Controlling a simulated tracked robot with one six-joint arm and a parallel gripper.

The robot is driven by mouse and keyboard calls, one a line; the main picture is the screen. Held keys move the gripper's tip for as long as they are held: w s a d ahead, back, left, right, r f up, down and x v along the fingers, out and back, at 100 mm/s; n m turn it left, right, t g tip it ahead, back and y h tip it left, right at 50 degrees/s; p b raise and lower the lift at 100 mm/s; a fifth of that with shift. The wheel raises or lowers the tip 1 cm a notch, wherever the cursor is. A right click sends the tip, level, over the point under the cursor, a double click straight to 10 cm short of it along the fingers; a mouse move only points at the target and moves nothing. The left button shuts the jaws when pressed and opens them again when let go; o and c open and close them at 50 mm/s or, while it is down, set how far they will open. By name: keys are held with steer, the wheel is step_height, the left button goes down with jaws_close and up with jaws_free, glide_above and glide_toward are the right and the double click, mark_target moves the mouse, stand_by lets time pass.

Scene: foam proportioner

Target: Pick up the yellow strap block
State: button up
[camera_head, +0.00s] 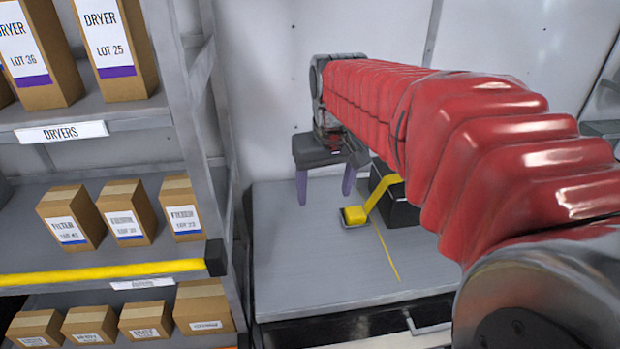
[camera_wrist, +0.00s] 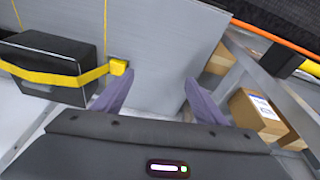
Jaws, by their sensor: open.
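The yellow strap block (camera_head: 354,215) is a small block at the end of a yellow strap (camera_head: 384,196) that runs over a black box (camera_head: 399,213) on the grey table top. In the wrist view the block (camera_wrist: 119,67) shows just beyond the tip of the left finger, to the left of the gap between the fingers. My gripper (camera_head: 325,198) is open and empty, with two purple fingers. In the head view it is up and left of the block. In the wrist view the gripper (camera_wrist: 159,80) has bare grey surface between its fingertips.
A shelf rack with cardboard boxes (camera_head: 124,212) stands left of the table, its yellow-edged shelf (camera_head: 100,273) close by. Boxes (camera_wrist: 255,115) also show at right in the wrist view. A thin yellow line (camera_head: 388,254) crosses the table top (camera_head: 300,270), which is otherwise clear in front.

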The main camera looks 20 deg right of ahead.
steer(key=w+d+f+g, duration=0.1)
steer(key=w+d+f, duration=0.1)
steer(key=w+d, duration=0.55)
steer(key=m+g, duration=0.2)
glide_above(356, 213)
step_height(356, 213, down, 6)
steer(key=shift+s+r+y, duration=0.15)
steer(key=shift+y, duration=0.15)
step_height(356, 213, down, 8)
steer(key=shift+f, duration=0.25)
steer(key=shift+f, duration=0.1)
steer(key=shift+w+f, duration=0.2)
steer(key=shift+f, duration=2.35)
